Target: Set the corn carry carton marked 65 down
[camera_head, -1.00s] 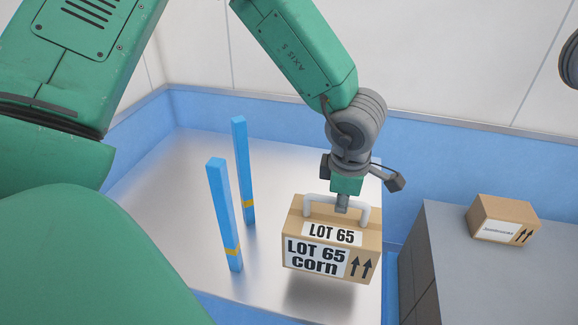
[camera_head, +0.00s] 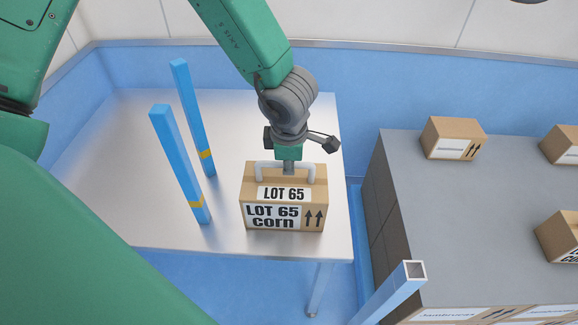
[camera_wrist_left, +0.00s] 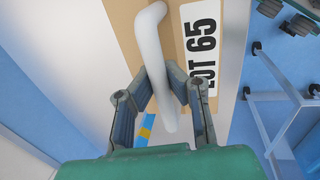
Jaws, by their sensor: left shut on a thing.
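The corn carry carton marked LOT 65 (camera_head: 284,214) is a brown box with white labels and a pale handle on top. It is upright at the right part of the metal table (camera_head: 105,185), near its front edge; I cannot tell for sure whether its base touches the top. My left gripper (camera_head: 289,168) is above it, shut on the handle. In the left wrist view, the fingers (camera_wrist_left: 160,100) straddle the white handle (camera_wrist_left: 152,60), with the carton's top (camera_wrist_left: 125,30) below. My right gripper is not in view.
Two blue posts with yellow bands, one nearer (camera_head: 180,165) and one farther (camera_head: 193,118), stand left of the carton. A grey counter (camera_head: 480,220) with several cartons (camera_head: 453,138) is to the right, across a gap. A blue square post (camera_head: 393,290) rises at the front.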

